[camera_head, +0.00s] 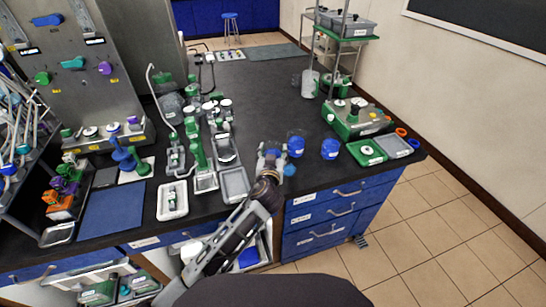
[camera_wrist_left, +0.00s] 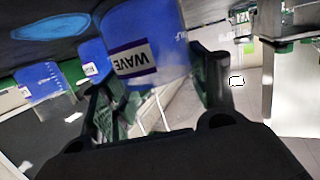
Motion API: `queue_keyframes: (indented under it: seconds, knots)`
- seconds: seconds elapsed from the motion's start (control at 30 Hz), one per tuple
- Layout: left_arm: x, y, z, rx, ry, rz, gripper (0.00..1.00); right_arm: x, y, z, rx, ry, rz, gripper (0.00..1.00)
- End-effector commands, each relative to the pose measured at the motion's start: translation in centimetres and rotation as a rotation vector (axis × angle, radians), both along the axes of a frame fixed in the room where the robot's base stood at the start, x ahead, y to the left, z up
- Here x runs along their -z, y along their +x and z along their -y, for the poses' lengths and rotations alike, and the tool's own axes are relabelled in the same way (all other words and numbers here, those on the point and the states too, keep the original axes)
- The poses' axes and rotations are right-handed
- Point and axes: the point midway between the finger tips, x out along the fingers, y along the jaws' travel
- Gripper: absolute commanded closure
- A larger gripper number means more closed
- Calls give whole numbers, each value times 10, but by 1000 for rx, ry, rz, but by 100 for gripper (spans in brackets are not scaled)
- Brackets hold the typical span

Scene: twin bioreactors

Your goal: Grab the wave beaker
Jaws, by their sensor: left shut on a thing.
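The wave beaker (camera_wrist_left: 148,30) is a clear beaker with blue contents and a white-and-purple label reading WAVE. In the left wrist view it sits between the two fingers of my left gripper (camera_wrist_left: 155,85), which is shut on it. The label reads upside down in that view. I cannot tell whether the beaker touches the bench. My right gripper is not in view.
Two other blue beakers (camera_head: 296,146) (camera_head: 330,149) stand close by on the right. A grey tray (camera_head: 234,185) lies just left of the gripper. Green and grey equipment (camera_head: 357,118) stands at the right end.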

Motion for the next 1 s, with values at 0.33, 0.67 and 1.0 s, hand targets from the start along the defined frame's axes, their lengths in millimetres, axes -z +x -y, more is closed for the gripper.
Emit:
queue_keyframes:
  seconds: [0.33,0.67,1.0]
  knots:
    - [-19,0,0,-1,-3,2,66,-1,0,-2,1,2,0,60]
    - [-66,0,0,-2,-4,2,66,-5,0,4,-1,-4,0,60]
    - [-98,0,0,0,-1,0,66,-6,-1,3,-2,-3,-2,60]
